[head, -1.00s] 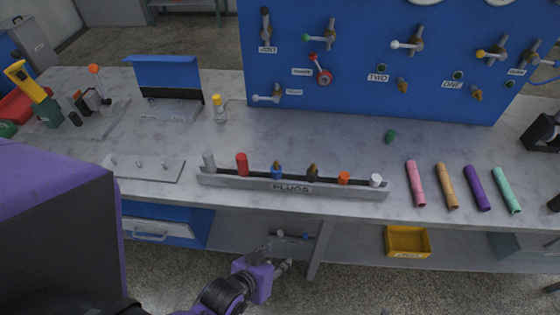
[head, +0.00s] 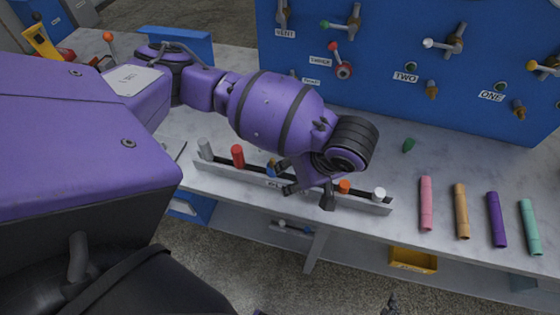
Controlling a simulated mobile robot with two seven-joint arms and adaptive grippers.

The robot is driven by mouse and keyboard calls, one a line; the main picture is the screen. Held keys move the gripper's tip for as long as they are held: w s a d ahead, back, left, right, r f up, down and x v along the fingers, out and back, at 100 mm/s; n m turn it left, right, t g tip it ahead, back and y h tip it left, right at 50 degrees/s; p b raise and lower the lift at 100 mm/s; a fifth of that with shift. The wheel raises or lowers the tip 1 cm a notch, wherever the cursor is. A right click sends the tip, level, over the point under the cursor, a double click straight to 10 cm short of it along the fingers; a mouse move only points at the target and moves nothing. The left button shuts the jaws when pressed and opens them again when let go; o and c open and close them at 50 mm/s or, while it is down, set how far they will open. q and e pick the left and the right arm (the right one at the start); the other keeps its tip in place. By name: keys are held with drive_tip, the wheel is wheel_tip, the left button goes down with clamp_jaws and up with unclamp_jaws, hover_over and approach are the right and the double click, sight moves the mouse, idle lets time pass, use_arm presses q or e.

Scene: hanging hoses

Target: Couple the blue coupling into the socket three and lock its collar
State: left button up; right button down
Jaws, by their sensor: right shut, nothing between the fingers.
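A small blue piece (head: 271,168), which may be the blue coupling, stands in the grey plugs rack (head: 226,174), partly hidden by my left gripper. My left gripper (head: 310,195) points down over the rack, just right of the blue piece. Its fingers are spread apart, and it hides the rack's middle; I see nothing held. Only the dark tip of my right gripper (head: 391,304) shows at the bottom edge, shut and empty.
Red (head: 238,156), grey, orange (head: 344,187) and white (head: 379,195) pieces stand in the same rack. Several coloured tubes (head: 461,211) lie at the right. A small green piece (head: 408,145) lies on the worktop. A yellow bin (head: 413,260) is below.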

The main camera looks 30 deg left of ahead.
use_arm(q)
drive_tip(key=shift+n+y, duration=0.6)
drive_tip(key=shift+w+a+f, duration=0.45)
drive_tip(key=shift+a+f, duration=0.25)
drive_tip(key=shift+a, duration=0.4)
drive_tip(key=shift+w+a+f, duration=0.45)
drive_tip(key=shift+a+f, duration=0.2)
drive_tip(key=shift+a, duration=0.5)
drive_tip(key=shift+w+a+f, duration=0.45)
drive_tip(key=shift+a+f, duration=0.25)
drive_tip(key=shift+a, duration=0.4)
drive_tip(key=shift+c, duration=0.5)
clamp_jaws()
